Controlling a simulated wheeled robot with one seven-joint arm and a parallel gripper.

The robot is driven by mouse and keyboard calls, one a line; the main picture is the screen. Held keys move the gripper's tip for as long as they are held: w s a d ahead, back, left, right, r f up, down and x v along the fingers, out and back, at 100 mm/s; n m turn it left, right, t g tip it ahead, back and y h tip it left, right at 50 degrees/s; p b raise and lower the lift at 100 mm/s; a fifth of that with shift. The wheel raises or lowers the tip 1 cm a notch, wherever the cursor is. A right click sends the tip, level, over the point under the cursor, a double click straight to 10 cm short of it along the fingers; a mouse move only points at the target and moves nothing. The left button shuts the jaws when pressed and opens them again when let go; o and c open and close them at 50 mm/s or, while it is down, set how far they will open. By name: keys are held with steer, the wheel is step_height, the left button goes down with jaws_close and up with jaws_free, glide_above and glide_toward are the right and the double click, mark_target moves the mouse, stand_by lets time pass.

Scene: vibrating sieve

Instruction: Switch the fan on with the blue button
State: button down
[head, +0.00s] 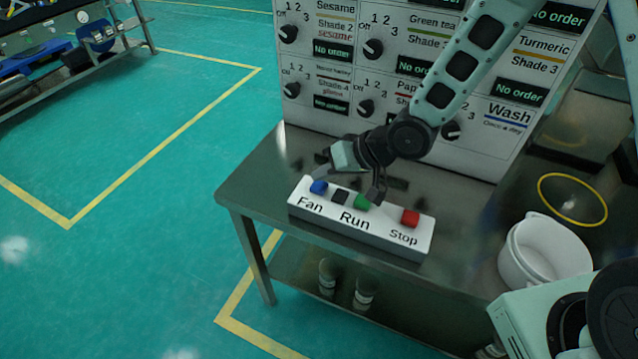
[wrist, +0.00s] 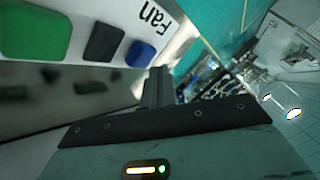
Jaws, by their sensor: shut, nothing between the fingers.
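The control box (head: 361,239) lies on the steel table, with the words Fan, Run and Stop on it. The blue button (head: 319,187) is at its left end, above the word Fan; it also shows in the wrist view (wrist: 142,53). My gripper (head: 321,172) is shut and empty, with its fingertips close to the blue button. In the wrist view the closed fingers (wrist: 156,86) are just below the blue button; I cannot tell whether they touch it.
A black button (head: 340,197), a green button (head: 362,202) and a red button (head: 410,218) sit on the same box. Behind stands a white panel (head: 330,112) with knobs and displays. A white bucket (head: 545,255) is at the right.

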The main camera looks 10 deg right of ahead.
mark_target(324, 187)
steer(key=shift+f, duration=0.1)
steer(key=shift+f, duration=0.3)
steer(key=shift+f+b, duration=0.45)
steer(key=shift+f, duration=0.05)
stand_by(0.6)
steer(key=shift+r, duration=0.1)
steer(key=shift+r+p, duration=0.85)
steer(key=shift+p, duration=0.1)
step_height(324, 187, up, 5)
steer(key=p, duration=0.5)
stand_by(0.7)
